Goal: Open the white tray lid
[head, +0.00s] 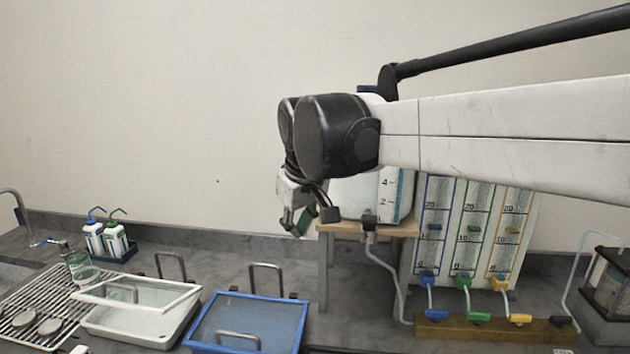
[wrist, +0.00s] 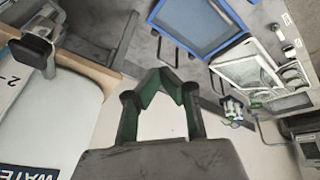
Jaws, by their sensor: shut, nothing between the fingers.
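The white tray (head: 140,335) stands at the lower left of the head view, between a drying rack and a blue tray. Its lid (head: 183,296), a white frame with a clear panel and a grip, lies over it. The white lid also shows at the right of the wrist view (wrist: 237,67). My gripper (head: 305,222) is shut and empty, raised well above the counter, to the right of the white tray and apart from it. Its fingertips meet in the wrist view (wrist: 164,76).
The blue-framed tray (head: 303,327) stands right of the white tray. Upright metal handles (head: 170,255) rise behind both. Wash bottles (head: 115,240) stand behind the drying rack (head: 22,300). A wooden stand (head: 325,265) with a water container (head: 360,205) is close beside my gripper.

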